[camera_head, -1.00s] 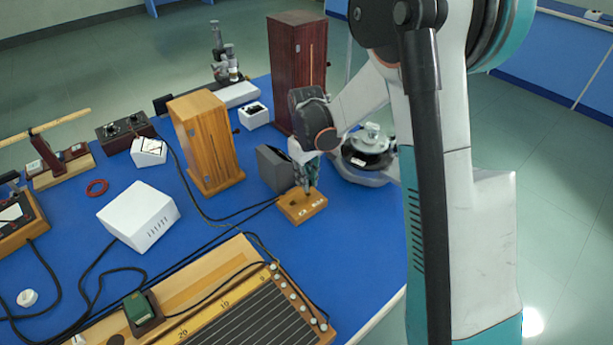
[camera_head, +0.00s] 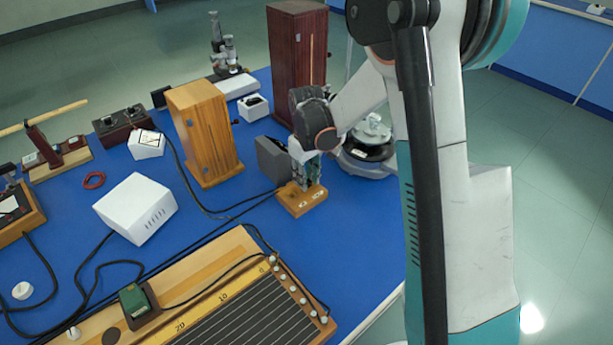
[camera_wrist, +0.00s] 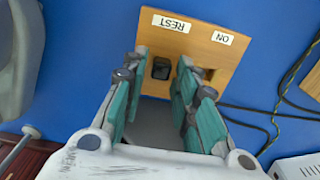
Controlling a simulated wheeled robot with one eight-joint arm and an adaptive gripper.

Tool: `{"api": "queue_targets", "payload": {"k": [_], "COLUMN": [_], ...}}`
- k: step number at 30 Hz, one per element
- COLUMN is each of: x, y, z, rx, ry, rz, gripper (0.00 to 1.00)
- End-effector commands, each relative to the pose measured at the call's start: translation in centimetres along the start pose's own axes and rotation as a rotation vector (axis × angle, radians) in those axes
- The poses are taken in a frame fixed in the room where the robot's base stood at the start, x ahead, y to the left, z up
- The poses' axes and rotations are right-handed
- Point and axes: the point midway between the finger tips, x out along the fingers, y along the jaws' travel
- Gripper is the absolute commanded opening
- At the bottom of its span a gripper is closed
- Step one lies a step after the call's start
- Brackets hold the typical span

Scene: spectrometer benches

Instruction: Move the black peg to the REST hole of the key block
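The wooden key block (camera_head: 306,206) sits on the blue bench top, and it fills the upper middle of the wrist view (camera_wrist: 189,50). Its REST label (camera_wrist: 171,23) and ON label (camera_wrist: 222,38) appear upside down there. The black peg (camera_wrist: 161,68) stands at the hole by the REST label. The ON hole (camera_wrist: 208,73) is partly hidden by a finger and shows no peg. My gripper (camera_wrist: 160,80) is open, its teal fingers on either side of the peg with gaps. In the head view my gripper (camera_head: 305,180) is low over the block and hides the peg.
A dark grey box (camera_head: 272,160) stands close behind the block. A round instrument (camera_head: 367,155) is to the right, a wooden cabinet (camera_head: 205,135) to the left. Cables cross the bench left of the block. A slotted board (camera_head: 250,310) lies in front.

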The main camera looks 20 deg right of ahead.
Motion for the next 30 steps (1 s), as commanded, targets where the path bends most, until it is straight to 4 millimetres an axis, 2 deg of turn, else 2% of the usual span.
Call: {"api": "queue_targets", "payload": {"k": [10, 14, 17, 24, 30], "x": [-0.1, -0.9, -2.4, -7.3, -10.5], "y": [0.0, 0.0, 0.0, 0.0, 0.0], "z": [0.0, 0.0, 0.0, 0.0, 0.0], "rx": [0.000, 0.000, 0.000, 0.000, 0.000], "ry": [0.000, 0.000, 0.000, 0.000, 0.000], "rz": [0.000, 0.000, 0.000, 0.000, 0.000], "gripper": [0.39, 0.39, 0.39, 0.39, 0.39]}}
